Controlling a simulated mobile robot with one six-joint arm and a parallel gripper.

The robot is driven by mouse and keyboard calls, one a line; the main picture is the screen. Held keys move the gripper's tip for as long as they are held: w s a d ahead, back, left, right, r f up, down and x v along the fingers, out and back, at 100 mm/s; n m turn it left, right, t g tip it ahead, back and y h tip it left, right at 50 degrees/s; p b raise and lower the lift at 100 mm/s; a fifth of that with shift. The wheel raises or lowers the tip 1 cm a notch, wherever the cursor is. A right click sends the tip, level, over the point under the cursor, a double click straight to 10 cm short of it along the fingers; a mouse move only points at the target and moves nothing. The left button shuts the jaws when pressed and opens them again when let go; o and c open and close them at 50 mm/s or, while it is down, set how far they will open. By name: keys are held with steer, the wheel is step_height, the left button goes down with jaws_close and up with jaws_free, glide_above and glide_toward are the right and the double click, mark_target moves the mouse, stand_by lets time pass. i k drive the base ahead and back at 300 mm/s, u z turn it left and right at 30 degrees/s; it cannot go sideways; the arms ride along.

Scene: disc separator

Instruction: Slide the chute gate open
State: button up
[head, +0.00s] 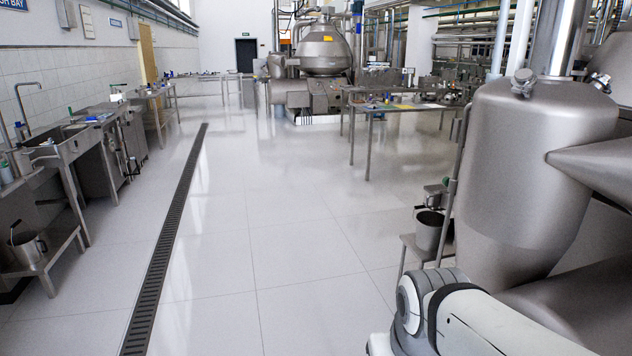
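No chute gate can be made out in the head view. A large grey disc separator (323,52) with a domed top stands at the far middle of the hall. Whether a chute gate is on it is too small to tell. Part of my arm shows at the bottom right, white and grey. My gripper is outside the view.
A steel tank (535,150) stands close on the right, beside a small stand with a steel bucket (430,229). Steel sinks (62,148) line the left wall. The middle floor, with a dark drain grate (165,245), is clear.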

mark_target(436, 196)
steer(key=z, duration=0.2)
steer(key=i, duration=3.1)
steer(key=z, duration=0.2)
